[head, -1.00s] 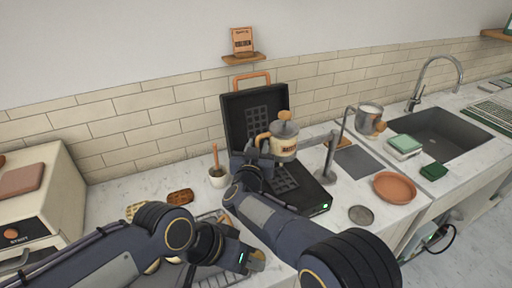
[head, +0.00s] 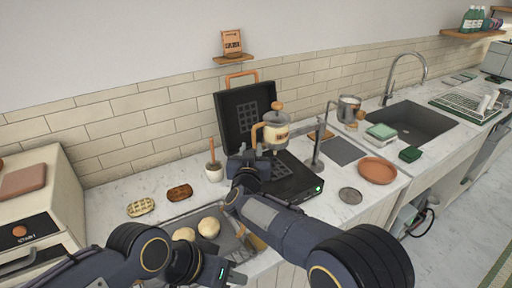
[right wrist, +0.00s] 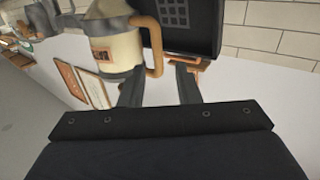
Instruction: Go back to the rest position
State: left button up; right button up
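My right gripper (head: 247,168) is just below and left of the cream pot (head: 276,132) with the wooden handle, in front of the open waffle iron (head: 240,112). In the right wrist view its fingers (right wrist: 158,88) are apart and nothing is held between them. The pot (right wrist: 112,50) and its handle lie just beyond the fingertips. I cannot tell what the pot rests on. My left gripper (head: 222,277) is low at the bottom of the head view, in front of the tray (head: 232,243); its fingers are too unclear to judge.
Round buns (head: 208,227) lie on the tray. Waffles (head: 179,192) and a small pot with a brush (head: 214,172) sit on the counter. A terracotta plate (head: 377,170), tap (head: 318,140) and sink (head: 415,122) are to the right. A toaster oven (head: 38,215) stands left.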

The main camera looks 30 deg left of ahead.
jog(key=w+d+r+m+g, duration=0.15)
jog(key=d+r, duration=0.25)
jog(key=d, duration=0.7)
jog(key=w+d+r+g, duration=0.2)
jog(key=d+r, duration=0.3)
jog(key=d, duration=0.6)
jog(key=s+d+g, duration=0.1)
jog(key=s+d, duration=0.3)
jog(key=d, duration=0.7)
jog(key=s+d+f+m+g, duration=0.2)
jog(key=s+d+f+g, duration=0.1)
jog(key=s+d, duration=0.9)
jog(key=s+d+f+m+g+h, duration=0.1)
jog(key=s+d+f, duration=0.3)
jog(key=s, duration=0.5)
jog(key=s+d+f+m+g+h, duration=0.2)
jog(key=s+d+f, duration=0.2)
jog(key=s+f, duration=0.3)
jog(key=s, duration=0.3)
jog(key=shift+s+d+h, duration=0.15)
jog(key=shift+d+h, duration=0.05)
jog(key=shift+h, duration=0.2)
pick_arm(q)
jog(key=shift+c, duration=0.3)
